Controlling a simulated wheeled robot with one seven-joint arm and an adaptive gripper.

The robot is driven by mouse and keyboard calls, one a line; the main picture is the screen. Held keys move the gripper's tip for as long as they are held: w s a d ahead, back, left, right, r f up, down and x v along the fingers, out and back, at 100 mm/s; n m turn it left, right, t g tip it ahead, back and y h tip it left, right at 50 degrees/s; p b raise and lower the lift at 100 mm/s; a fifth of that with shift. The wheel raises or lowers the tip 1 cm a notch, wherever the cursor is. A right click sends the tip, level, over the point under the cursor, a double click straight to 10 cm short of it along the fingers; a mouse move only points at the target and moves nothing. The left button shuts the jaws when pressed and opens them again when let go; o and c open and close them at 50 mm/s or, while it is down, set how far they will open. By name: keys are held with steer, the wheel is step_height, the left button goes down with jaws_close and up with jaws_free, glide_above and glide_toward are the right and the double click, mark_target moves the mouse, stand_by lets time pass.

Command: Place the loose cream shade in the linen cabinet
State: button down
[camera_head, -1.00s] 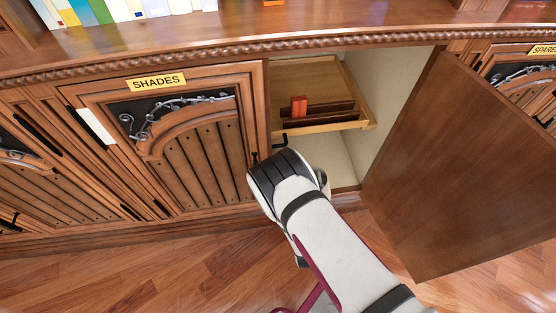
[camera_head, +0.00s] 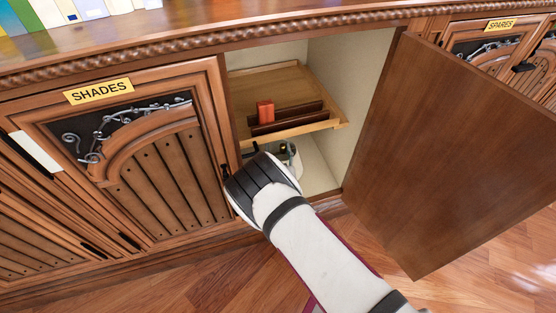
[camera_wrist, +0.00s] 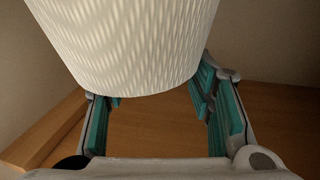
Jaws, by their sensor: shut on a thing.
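The cream shade (camera_wrist: 130,45), ribbed and tapering, fills the upper middle of the wrist view. My gripper (camera_wrist: 150,90) is shut on it, with teal-padded fingers on either side of its lower end. The shade's upper part is out of frame. In the head view my wrist hides most of the gripper, and I cannot make out the shade clearly. The gripper (camera_head: 287,155) is at the lower opening of the open cabinet (camera_head: 318,170), below its wooden shelf. No label shows on this cabinet, so I cannot tell whether it is the linen cabinet.
The shelf (camera_head: 290,82) holds an orange block (camera_head: 265,111) and dark dividers just above my gripper. The open door (camera_head: 440,160) stands to the right. A closed door (camera_head: 150,170) under a "SHADES" label (camera_head: 99,91) is at left. The wrist view shows a brown wooden surface (camera_wrist: 155,130) and pale walls.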

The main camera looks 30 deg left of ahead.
step_height(320, 180, down, 4)
steer(key=shift+s+r+b, duration=0.1)
steer(key=shift+r+b, duration=0.1)
steer(key=shift+b, duration=0.65)
steer(key=shift+r, duration=0.1)
steer(key=shift+d, duration=0.1)
steer(key=c, duration=0.7)
jaws_free()
steer(key=shift+c, duration=0.2)
steer(key=p+v, duration=0.5)
steer(key=v, duration=0.7)
steer(key=shift+p, duration=0.3)
